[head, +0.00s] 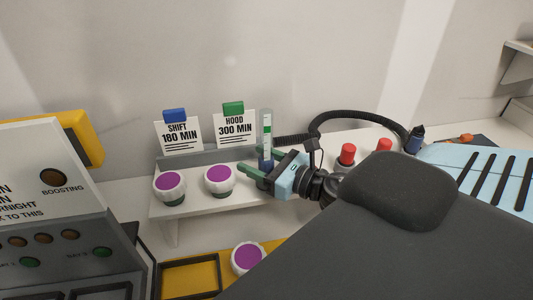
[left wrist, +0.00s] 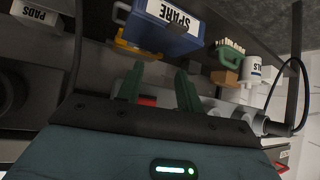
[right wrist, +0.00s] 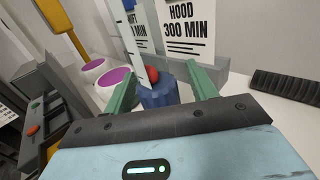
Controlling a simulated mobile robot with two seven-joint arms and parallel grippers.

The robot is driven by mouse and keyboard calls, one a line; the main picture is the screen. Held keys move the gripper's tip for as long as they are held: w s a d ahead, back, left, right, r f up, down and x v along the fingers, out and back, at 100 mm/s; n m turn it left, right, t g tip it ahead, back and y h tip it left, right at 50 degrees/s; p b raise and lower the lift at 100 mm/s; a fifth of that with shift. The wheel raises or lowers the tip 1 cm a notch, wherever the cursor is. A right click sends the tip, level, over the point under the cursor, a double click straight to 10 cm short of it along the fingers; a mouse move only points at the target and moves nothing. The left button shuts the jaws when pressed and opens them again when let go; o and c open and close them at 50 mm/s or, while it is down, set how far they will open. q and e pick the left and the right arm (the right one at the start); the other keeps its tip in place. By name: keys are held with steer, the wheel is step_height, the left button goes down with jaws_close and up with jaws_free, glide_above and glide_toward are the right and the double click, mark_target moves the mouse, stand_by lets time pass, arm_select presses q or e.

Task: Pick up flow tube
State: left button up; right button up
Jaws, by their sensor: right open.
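The flow tube (head: 266,128) is a clear upright tube with a green mark and a blue base, standing on the white shelf in the head view. My right gripper (head: 263,163) is open, its green fingers on either side of the tube's lower part. In the right wrist view the tube's blue base (right wrist: 158,97) and a red ball (right wrist: 152,74) show between the spread fingers, with gaps at both sides. My left gripper (left wrist: 159,84) shows only in the left wrist view; its fingers are apart with nothing clearly held between them.
Purple-topped white knobs (head: 219,179) stand left of the tube. A HOOD card (head: 236,129) and a SHIFT card (head: 178,135) stand behind. Red-capped parts (head: 347,154) and a black hose (head: 365,116) lie to the right. A blue SPARE box (left wrist: 168,22) is ahead of my left gripper.

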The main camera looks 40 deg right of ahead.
steer(key=shift+c, duration=0.5)
jaws_close()
steer(key=shift+r, duration=0.1)
